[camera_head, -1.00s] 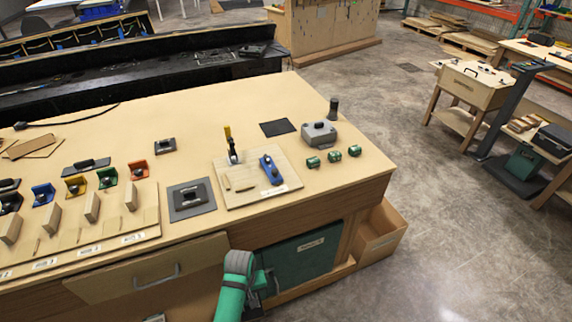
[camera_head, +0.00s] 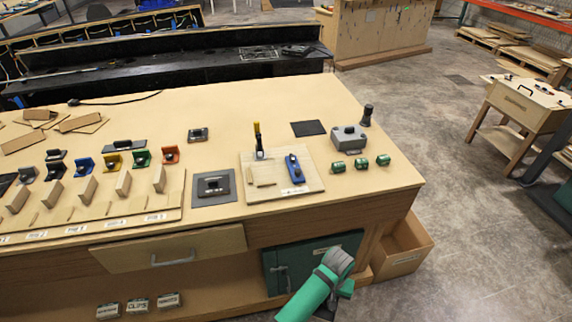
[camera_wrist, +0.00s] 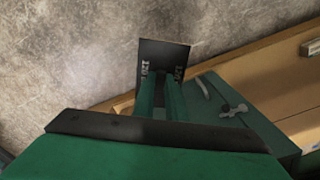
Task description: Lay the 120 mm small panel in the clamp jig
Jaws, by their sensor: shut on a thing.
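My gripper (camera_wrist: 160,100) is shut on a dark small panel (camera_wrist: 164,57) marked "120" in the wrist view. The panel sticks out past the fingertips, over the floor in that picture and beside the green cabinet. The clamp jig (camera_head: 262,182) is a pale wooden board on the bench, with a yellow-handled clamp (camera_head: 258,142) and a blue tool (camera_head: 295,168) on it. No panel shows in the jig. In the head view my green arm is low in front of the bench, and the fingers and panel cannot be made out.
A dark flat sheet (camera_head: 308,128), a grey box (camera_head: 348,139) and green cylinders (camera_head: 362,163) lie around the jig. A grey plate (camera_head: 213,198) with a handled block is left of it. The bench's front edge and green cabinet (camera_head: 290,270) are near my arm.

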